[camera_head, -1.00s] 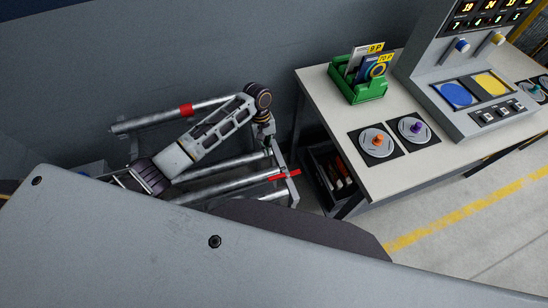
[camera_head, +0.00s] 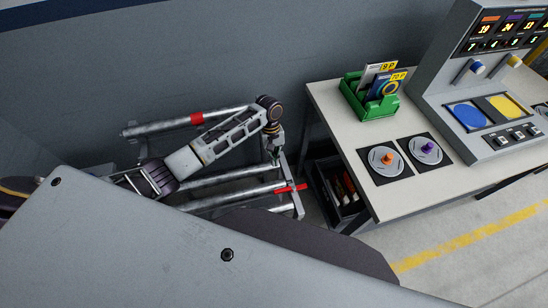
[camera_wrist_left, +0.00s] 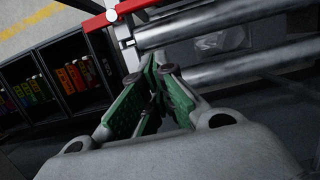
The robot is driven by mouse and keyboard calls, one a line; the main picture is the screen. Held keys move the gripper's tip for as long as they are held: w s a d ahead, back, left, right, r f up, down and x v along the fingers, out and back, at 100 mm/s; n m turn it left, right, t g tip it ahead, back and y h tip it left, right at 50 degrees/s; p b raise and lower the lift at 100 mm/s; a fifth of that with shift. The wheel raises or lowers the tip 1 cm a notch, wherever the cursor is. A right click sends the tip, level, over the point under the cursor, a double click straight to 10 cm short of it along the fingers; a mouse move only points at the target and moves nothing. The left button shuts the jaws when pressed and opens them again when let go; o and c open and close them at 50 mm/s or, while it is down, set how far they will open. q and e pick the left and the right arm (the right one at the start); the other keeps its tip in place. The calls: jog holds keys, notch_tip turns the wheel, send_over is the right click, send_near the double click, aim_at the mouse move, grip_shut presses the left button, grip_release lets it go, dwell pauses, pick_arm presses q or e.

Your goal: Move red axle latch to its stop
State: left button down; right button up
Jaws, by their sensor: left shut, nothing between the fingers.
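The red axle latch (camera_head: 291,188) is a thin red bar across the right end of a metal tube rack (camera_head: 228,190). In the left wrist view the red latch (camera_wrist_left: 118,12) crosses the top, with a pale round pivot on it. My left gripper (camera_head: 276,157) points down at the rack's right end, a little behind the latch in the head view. In the left wrist view its green-padded fingers (camera_wrist_left: 158,78) are shut and empty, below the latch and apart from it in the picture. My right gripper is out of view.
Right of the rack stands a white table (camera_head: 400,205) with a green card holder (camera_head: 367,103), two dial plates and a grey console (camera_head: 470,95). A dark shelf (camera_wrist_left: 62,75) with small colored boxes sits close to the rack. A grey wall (camera_head: 200,60) is behind.

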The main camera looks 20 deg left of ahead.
aim_at(278, 186)
pick_arm(q)
jog(key=shift+s+d+f+p, duration=0.2)
jog(key=shift+s+d+f, duration=0.5)
jog(key=shift+f, duration=0.55)
jog(key=shift+s+d+f+p, duration=0.2)
jog(key=shift+s+d+f, duration=0.2)
jog(key=shift+s+f, duration=0.75)
jog(key=shift+s+d+f+p, duration=0.2)
jog(key=shift+s+d+f, duration=0.4)
jog(key=shift+f, duration=0.8)
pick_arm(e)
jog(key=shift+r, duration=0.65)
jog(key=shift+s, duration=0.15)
